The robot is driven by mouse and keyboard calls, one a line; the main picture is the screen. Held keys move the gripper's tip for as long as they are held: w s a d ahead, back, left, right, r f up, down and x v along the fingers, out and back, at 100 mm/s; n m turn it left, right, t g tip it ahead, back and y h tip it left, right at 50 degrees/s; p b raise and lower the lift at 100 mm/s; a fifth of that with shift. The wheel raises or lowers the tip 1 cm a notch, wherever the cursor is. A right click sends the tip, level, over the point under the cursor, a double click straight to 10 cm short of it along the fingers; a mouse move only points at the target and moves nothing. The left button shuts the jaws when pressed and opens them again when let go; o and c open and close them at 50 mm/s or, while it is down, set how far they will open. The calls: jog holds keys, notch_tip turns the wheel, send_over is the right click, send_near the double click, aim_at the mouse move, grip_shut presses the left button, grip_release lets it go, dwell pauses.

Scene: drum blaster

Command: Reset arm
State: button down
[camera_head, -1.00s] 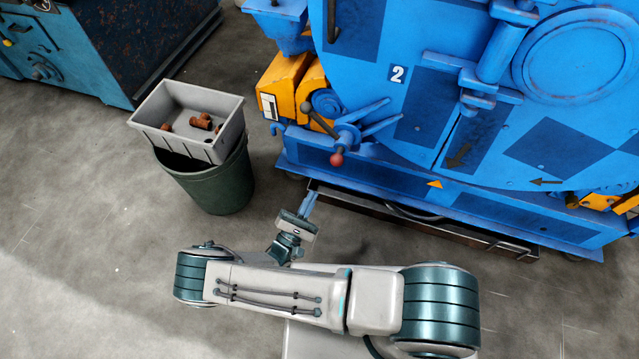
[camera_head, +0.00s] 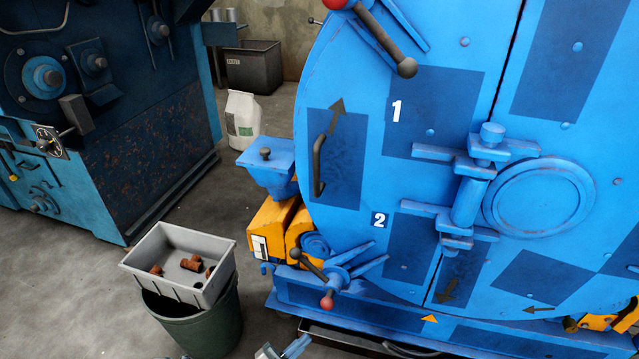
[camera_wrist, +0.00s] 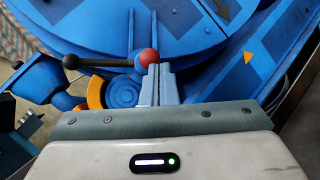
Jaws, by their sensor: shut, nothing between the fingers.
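My gripper (camera_head: 297,346) shows only in part at the bottom edge of the head view, with most of my arm out of frame. In the wrist view its light blue fingers (camera_wrist: 158,74) are together with nothing between them. The blue drum blaster (camera_head: 350,240) fills the right of the head view, its round door closed. A handle with a red ball (camera_head: 327,301) and a black end is low on its left. In the wrist view the red ball (camera_wrist: 148,57) appears just beyond the fingertips; whether they touch cannot be told.
A grey bin (camera_head: 215,283) with several rusty parts (camera_head: 192,264) sits on a dark green bucket (camera_head: 212,325) at lower left. A blue machine (camera_head: 150,130) stands at the left. A white sack (camera_head: 243,118) and dark crate (camera_head: 252,68) are behind. Floor between is clear.

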jog(key=d+r+m+g+y+p, duration=0.2)
jog(key=d+r+m+g+p, duration=0.25)
jog(key=r, duration=0.55)
jog(key=d+r+m+g+y+p, duration=0.25)
jog(key=r+g, duration=0.35)
jog(key=r, duration=0.5)
jog(key=d+r+m+g+y+p, duration=0.2)
jog(key=d+r+m+g+p, duration=0.3)
jog(key=r, duration=0.5)
jog(key=s+d+r+m+t+y+p, duration=0.1)
jog(key=s+d+r+m+y+p, duration=0.1)
jog(key=r, duration=0.7)
jog(key=s+d+r+m+t+y+p, duration=0.2)
jog(key=s+d+r+y+p, duration=0.1)
jog(key=r, duration=0.7)
jog(key=s+d+r+m+t+y+p, duration=0.1)
jog(key=s+d+r+m+y+p, duration=0.1)
jog(key=r+p, duration=0.4)
notch_tip(320, 180, up, 4)
jog(key=s+d+y, duration=0.1)
jog(key=y, duration=0.1)
jog(key=shift+f+t+y+p, duration=0.25)
jog(key=shift+t+y+p, duration=0.05)
jog(key=shift+t+y, duration=0.05)
